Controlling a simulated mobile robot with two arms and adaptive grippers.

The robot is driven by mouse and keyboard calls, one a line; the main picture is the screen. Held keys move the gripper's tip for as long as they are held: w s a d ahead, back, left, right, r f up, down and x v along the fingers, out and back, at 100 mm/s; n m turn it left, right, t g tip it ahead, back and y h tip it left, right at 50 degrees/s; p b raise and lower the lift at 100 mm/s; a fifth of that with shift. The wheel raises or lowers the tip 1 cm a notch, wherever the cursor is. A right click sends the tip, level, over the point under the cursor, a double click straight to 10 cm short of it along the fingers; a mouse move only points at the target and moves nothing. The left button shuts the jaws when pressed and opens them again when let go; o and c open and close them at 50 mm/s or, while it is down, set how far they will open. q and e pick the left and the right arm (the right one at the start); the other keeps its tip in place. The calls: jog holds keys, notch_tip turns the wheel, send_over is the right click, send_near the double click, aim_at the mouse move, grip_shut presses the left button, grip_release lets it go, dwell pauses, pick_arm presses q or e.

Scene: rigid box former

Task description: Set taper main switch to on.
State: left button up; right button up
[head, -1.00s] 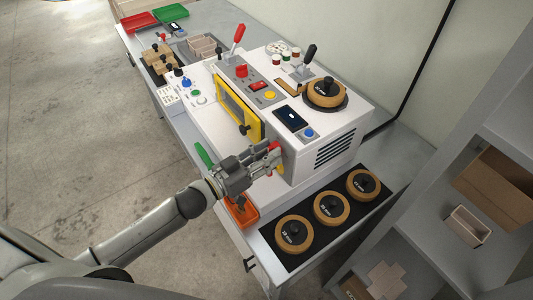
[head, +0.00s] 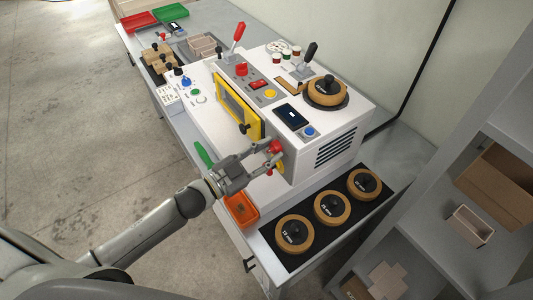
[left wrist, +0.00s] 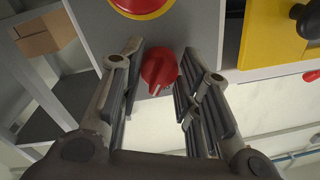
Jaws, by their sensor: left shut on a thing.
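The taper main switch is a red rotary knob (head: 277,146) on the grey end panel of the white taping machine (head: 312,158). It also shows in the left wrist view as a red knob (left wrist: 159,68) with a pale pointer mark toward the lower side. My left gripper (head: 270,148) is at the knob, with a finger on either side, shut on it. In the left wrist view my left gripper (left wrist: 160,75) has its two padded fingers flanking the knob. My right gripper is not in view.
A red button on a yellow plate (left wrist: 140,5) sits close beside the knob. A yellow-framed window door (head: 240,108) is on the machine's front. An orange tray (head: 241,211) and a black mat (head: 300,252) with tape rolls lie near the hand. A grey shelf stands right.

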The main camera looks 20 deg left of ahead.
pick_arm(q)
jog(key=m+b, duration=0.1)
jog(key=m, duration=0.5)
jog(key=m+h+b, duration=0.1)
jog(key=m+b, duration=0.1)
jog(key=m, duration=0.4)
jog(key=shift+w+a, duration=0.1)
dwell(0.5)
jog(key=o, duration=1)
jog(key=shift+s+a, duration=0.35)
jog(key=shift+s, duration=0.1)
jog(key=r+v, duration=0.1)
jog(key=v, duration=1)
jog(key=shift+f, duration=0.4)
